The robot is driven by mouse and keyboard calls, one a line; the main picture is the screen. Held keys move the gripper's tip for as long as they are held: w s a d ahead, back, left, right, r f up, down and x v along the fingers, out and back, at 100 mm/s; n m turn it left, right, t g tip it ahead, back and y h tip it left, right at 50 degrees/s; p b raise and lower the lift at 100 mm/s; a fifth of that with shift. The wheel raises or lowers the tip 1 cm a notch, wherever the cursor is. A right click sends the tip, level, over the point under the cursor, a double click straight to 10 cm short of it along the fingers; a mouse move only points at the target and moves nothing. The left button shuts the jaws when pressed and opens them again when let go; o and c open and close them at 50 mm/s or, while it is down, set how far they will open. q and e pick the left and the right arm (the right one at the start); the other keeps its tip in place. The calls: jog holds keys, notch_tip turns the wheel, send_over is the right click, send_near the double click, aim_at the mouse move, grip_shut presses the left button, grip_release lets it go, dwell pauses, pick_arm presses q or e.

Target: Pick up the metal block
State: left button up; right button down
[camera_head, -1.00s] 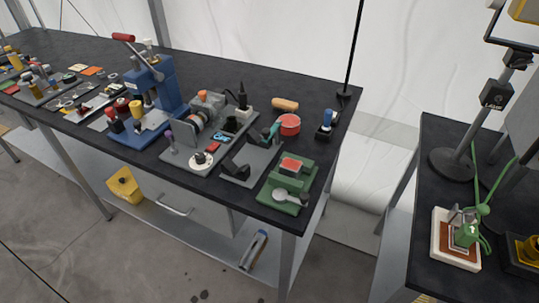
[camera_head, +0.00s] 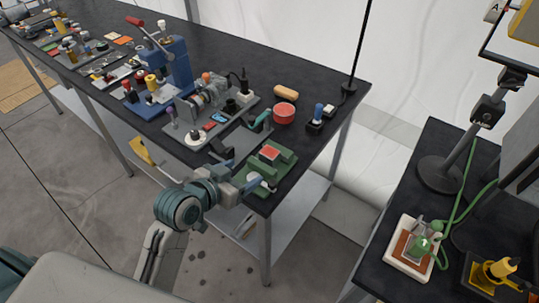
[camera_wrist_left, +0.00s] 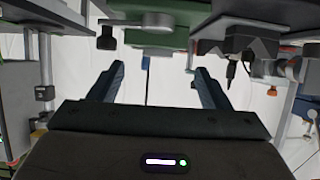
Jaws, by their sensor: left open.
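A dark grey notched block (camera_head: 222,152) sits near the table's front edge, left of a green fixture (camera_head: 284,161); I cannot be sure it is the metal block. It seems to show in the left wrist view (camera_wrist_left: 250,42), upper right. A red-topped piece (camera_head: 270,153) rests on the green fixture. My left gripper (camera_head: 266,185) is at the front edge of the table, by the near side of the fixture, partly hiding it. In the left wrist view its two fingers (camera_wrist_left: 158,82) are spread, with nothing between them. My right gripper is out of view.
The black table (camera_head: 318,68) carries a blue press (camera_head: 176,62), a red round container (camera_head: 284,114), an orange-tan handle (camera_head: 286,92) and a small blue-topped device (camera_head: 318,111). A second black table (camera_head: 440,150) with a lamp stand stands at right. Floor lies between them.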

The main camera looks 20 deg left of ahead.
aim_at(267, 154)
pick_arm(q)
jog(key=shift+t, duration=0.3)
jog(key=w, duration=0.1)
jog(key=w+d, duration=0.1)
jog(key=w, duration=0.1)
jog(key=w+p, duration=0.1)
jog(key=shift+w+d+f, duration=0.2)
jog(key=shift+w+d, duration=0.05)
jog(key=shift+d, duration=0.1)
jog(key=shift+w+d+f, duration=0.25)
jog(key=shift+w+f, duration=0.05)
jog(key=shift+w, duration=0.3)
jog(key=shift+w+d+p, duration=0.1)
jog(key=shift+w+p, duration=0.25)
jog(key=shift+p, duration=0.1)
jog(key=p+x, duration=0.1)
jog(key=x, duration=0.2)
jog(key=shift+w+d, duration=0.15)
jog(key=shift+w, duration=0.05)
jog(key=shift+w+d+f, duration=0.1)
jog(key=shift+w+f, duration=0.25)
jog(key=shift+r, duration=0.15)
jog(key=c, duration=1.3)
